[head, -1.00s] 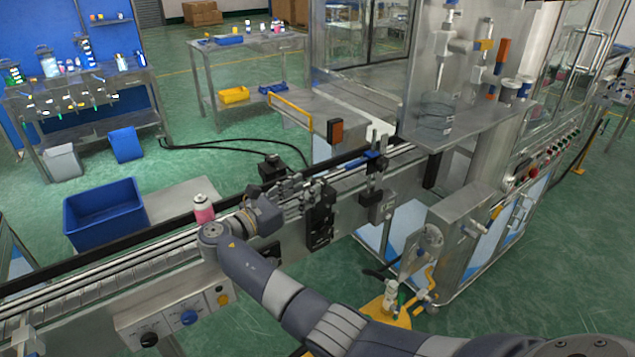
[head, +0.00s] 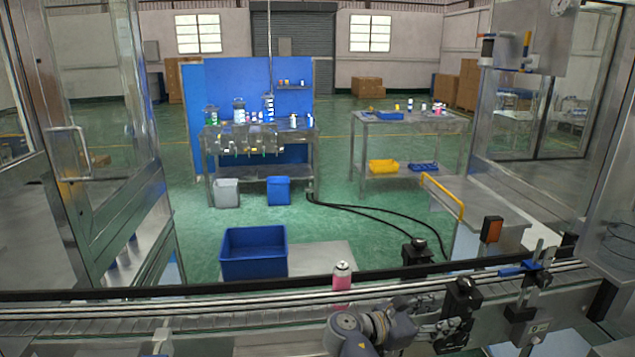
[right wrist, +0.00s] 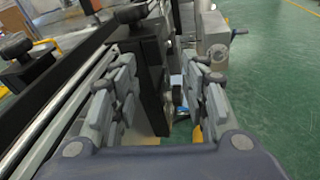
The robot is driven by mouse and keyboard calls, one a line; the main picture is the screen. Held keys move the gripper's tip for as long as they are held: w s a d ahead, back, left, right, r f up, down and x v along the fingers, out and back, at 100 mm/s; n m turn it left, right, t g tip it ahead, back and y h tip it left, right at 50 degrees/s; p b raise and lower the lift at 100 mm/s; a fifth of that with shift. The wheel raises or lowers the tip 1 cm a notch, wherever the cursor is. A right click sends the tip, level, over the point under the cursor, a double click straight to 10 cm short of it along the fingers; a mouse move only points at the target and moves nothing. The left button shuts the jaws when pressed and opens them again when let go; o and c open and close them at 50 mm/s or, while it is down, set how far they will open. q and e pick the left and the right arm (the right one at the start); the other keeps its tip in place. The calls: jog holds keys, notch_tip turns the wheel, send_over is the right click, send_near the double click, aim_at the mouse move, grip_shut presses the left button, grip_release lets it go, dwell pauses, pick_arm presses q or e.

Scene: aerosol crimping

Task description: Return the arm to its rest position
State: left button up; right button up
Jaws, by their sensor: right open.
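My right gripper (head: 438,318) is at the near side of the conveyor (head: 180,309), low in the head view, with its fingers pointing right. In the right wrist view my right gripper (right wrist: 160,82) has its two fingers spread apart with nothing held. A black sensor bracket (head: 462,300) stands just beyond the fingertips; in the right wrist view it shows behind and between the fingers, and I cannot tell if they touch it. A pink can with a metal top (head: 342,277) stands upright on the conveyor behind my right wrist, its bottom partly hidden. My left gripper is out of view.
A blue bin (head: 254,254) stands behind the conveyor. An orange-fronted box (head: 492,229) and a blue-clamped post (head: 530,268) rise at the right. Glass-doored machines flank both sides. Green floor and work tables lie beyond.

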jog(key=s+a+f+m+g+y, duration=0.15)
jog(key=s+f+m+y, duration=0.75)
jog(key=s+f, duration=1)
jog(key=s+a+r+m+y, duration=0.2)
jog(key=s+a+m+y, duration=0.15)
jog(key=s, duration=0.45)
jog(key=s+a+r+m+y, duration=0.25)
jog(key=s+a+m, duration=0.2)
jog(key=s, duration=0.35)
notch_tip(320, 180, down, 25)
jog(key=s, duration=0.1)
jog(key=s+d+f+g, duration=0.1)
jog(key=s+f, duration=0.8)
jog(key=s+d+f+g, duration=0.1)
jog(key=s+d+f, duration=0.1)
jog(key=s+f, duration=0.6)
jog(key=shift+s+d+f+y, duration=0.25)
jog(key=shift+s+f+y, duration=0.05)
jog(key=shift+s+f, duration=0.15)
